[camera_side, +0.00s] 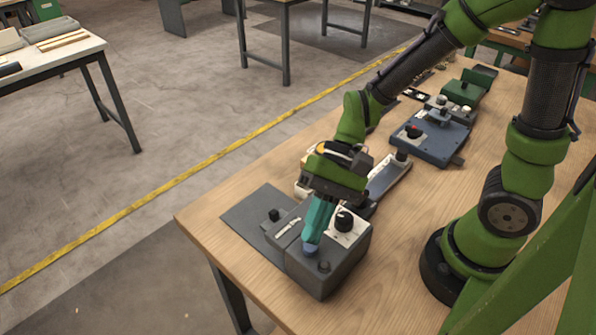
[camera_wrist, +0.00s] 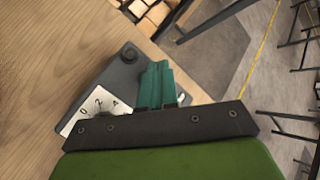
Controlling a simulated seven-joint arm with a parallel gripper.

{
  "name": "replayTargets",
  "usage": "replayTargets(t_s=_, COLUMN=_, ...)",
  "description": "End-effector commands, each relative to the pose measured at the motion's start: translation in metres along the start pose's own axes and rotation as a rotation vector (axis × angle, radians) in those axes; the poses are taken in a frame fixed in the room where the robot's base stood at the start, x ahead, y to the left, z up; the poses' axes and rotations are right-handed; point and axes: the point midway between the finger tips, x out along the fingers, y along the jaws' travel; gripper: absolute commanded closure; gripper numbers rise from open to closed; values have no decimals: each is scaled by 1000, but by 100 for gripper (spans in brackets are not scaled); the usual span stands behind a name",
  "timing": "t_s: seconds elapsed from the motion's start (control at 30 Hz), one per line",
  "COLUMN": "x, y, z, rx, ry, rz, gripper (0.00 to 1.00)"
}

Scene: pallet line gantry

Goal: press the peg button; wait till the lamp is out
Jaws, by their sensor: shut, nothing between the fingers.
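A grey control box (camera_side: 330,278) stands near the table's front corner. My gripper (camera_side: 313,240) points down at its front part, teal fingers shut together with nothing between them. I cannot make out a lit lamp.
The box has a white dial plate (camera_side: 346,234) with a black knob, and a flat grey plate (camera_side: 250,218) with another knob lies beside it. A blue-grey unit (camera_side: 430,140) and a green unit (camera_side: 465,90) stand farther back. Wooden table (camera_side: 400,240) is bare to the right.

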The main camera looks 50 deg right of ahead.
Motion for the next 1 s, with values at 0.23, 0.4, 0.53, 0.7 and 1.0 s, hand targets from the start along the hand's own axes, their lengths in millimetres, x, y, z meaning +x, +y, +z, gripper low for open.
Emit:
replayTargets(t_s=0.23, x=1, y=1, z=0, rx=0, ry=0, rz=0, gripper=100)
replayTargets(t_s=0.4, x=5, y=4, z=-3, rx=2, ry=-1, rz=1, gripper=100)
replayTargets(t_s=0.53, x=6, y=4, z=-4, rx=1, ry=-1, rz=0, gripper=100)
replayTargets(t_s=0.7, x=6, y=4, z=-4, rx=1, ry=0, rz=0, gripper=100)
replayTargets(t_s=1.0, x=7, y=5, z=-5, rx=0, ry=0, rz=0, gripper=100)
